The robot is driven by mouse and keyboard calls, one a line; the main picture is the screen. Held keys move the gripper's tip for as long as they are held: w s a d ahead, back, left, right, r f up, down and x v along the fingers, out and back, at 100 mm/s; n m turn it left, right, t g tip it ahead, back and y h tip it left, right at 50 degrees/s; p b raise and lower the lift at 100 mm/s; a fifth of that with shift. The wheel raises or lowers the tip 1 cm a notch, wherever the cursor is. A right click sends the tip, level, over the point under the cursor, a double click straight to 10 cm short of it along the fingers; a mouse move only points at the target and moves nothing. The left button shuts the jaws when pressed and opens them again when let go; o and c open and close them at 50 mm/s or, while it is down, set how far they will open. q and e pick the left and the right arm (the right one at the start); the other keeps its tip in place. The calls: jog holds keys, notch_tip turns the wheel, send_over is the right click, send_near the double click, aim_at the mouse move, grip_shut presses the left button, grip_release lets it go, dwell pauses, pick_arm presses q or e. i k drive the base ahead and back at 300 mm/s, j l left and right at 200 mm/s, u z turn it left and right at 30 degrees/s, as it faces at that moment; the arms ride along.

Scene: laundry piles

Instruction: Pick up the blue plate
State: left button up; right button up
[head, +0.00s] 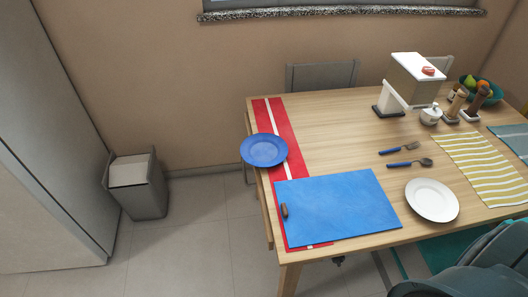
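The blue plate (264,150) is in the head view. It lies on a red placemat (286,121) with a white stripe, at the left end of the wooden table (341,119). The plate's left side reaches the table's left edge and seems to stick out past it. It looks empty, and nothing covers it. Neither of my grippers shows in the head view.
A blue board (340,206) lies in front of the plate. A white plate (431,200), fork (400,148) and spoon (410,163) lie to its right. A grey bin (136,185) stands on the floor at left. Chairs stand at the table's back and front right.

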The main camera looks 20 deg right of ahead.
aim_at(258, 150)
jog(key=j+z, duration=0.1)
jog(key=z, duration=0.6)
jog(key=i+j+z, duration=0.15)
jog(key=j+z, duration=0.3)
jog(key=j, duration=0.25)
jog(key=j+z, duration=0.5)
jog(key=j, duration=0.2)
jog(key=j+z, duration=0.1)
jog(key=j, duration=1)
jog(key=k+j, duration=0.1)
jog(key=j, duration=1)
jog(key=i+z, duration=0.05)
